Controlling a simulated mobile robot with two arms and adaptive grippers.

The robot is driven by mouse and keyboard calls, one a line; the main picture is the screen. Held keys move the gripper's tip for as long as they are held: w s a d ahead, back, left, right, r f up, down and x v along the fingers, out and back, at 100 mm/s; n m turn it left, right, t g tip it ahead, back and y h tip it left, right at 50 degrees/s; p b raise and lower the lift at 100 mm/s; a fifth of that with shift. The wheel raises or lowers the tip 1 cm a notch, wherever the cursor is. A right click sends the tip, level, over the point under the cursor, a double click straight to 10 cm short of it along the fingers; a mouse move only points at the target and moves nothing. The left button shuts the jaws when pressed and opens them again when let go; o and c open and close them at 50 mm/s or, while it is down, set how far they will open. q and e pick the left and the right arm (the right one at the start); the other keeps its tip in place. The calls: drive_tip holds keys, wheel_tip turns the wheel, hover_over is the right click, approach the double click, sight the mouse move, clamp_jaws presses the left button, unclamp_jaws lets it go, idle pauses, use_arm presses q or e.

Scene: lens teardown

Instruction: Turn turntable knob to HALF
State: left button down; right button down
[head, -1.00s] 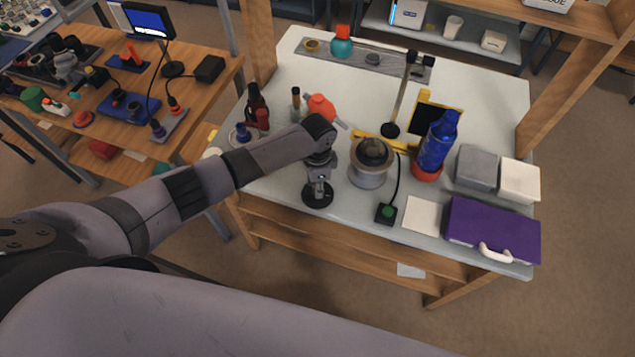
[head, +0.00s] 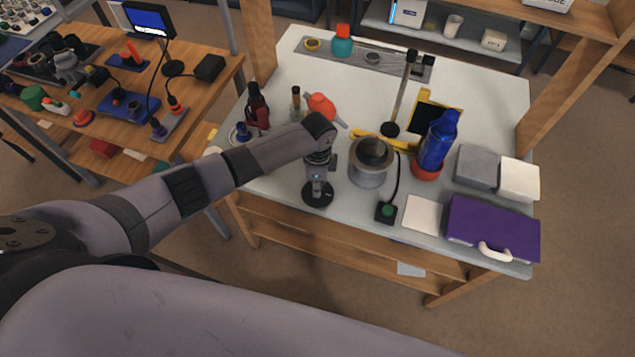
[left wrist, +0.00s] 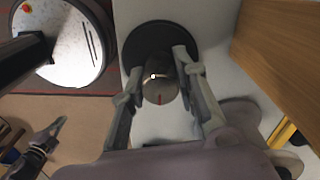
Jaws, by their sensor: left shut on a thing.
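The knob (left wrist: 160,88) is a brownish-grey round piece with a short red line, in the middle of the left wrist view. Behind it is a black round base (left wrist: 152,38), which shows in the head view as a black disc (head: 318,201) near the table's front edge. My left gripper (left wrist: 160,76) points down with one finger on each side of the knob, shut on it. In the head view the gripper (head: 318,185) hides the knob. I cannot read any setting label.
A grey round pot (head: 368,175) stands close to the right of my left gripper. A black box with a green button (head: 386,211), a blue bottle (head: 436,145) and a purple case (head: 490,230) are further right. A red bottle (head: 256,105) and an orange blower (head: 321,105) are behind.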

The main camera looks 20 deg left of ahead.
use_arm(q)
drive_tip(key=c, duration=1.2)
unclamp_jaws()
drive_tip(key=shift+c, duration=0.2)
wheel_tip(320, 180, up, 12)
